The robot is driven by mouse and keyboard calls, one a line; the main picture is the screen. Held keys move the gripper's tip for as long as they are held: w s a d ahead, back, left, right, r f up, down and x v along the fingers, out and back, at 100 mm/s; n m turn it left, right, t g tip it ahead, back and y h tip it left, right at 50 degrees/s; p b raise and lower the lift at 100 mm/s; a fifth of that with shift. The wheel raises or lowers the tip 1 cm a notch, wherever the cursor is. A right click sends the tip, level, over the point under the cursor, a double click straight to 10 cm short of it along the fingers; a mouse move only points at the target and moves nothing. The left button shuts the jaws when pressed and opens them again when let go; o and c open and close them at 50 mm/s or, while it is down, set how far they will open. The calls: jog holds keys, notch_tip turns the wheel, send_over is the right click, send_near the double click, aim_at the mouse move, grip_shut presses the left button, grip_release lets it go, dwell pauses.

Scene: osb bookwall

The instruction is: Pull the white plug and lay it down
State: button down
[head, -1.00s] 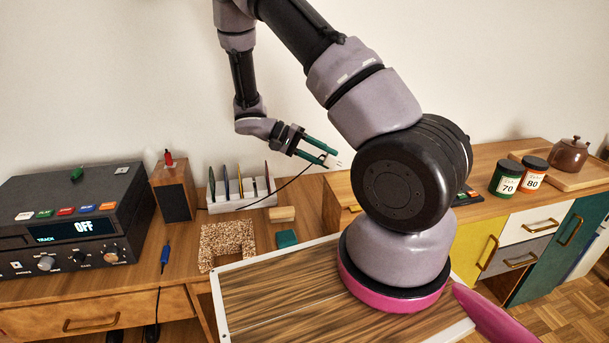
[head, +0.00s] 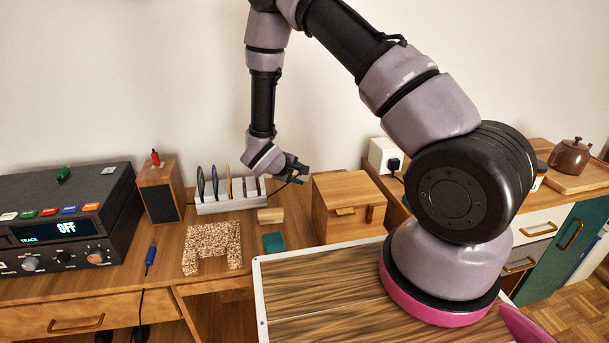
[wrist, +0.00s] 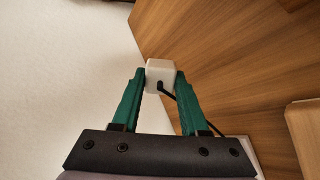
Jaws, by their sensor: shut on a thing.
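The white plug (wrist: 160,72) is held between the two green fingertips in the wrist view, with a black cord running from it down to the right. My gripper (wrist: 160,80) is shut on it. In the head view my gripper (head: 299,175) hangs above the back of the desk, between the slotted rack and the wooden box. The plug is not clear there; the dark cord (head: 283,186) trails left from the gripper. Whether the plug touches any surface I cannot tell.
The wooden box (head: 344,222) stands right of my gripper. The white rack (head: 229,203) with thin upright discs stands left. A cork piece (head: 211,246) and a teal block (head: 274,242) lie in front. A white socket block (head: 381,155) with a black plug stands further right.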

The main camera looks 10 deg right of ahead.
jog(key=shift+s+a+r, duration=0.1)
jog(key=shift+r, duration=0.05)
jog(key=shift+s, duration=0.1)
jog(key=shift+f, duration=2.35)
jog(key=shift+f, duration=0.65)
jog(key=shift+s+f, duration=0.1)
jog(key=shift+f, duration=0.25)
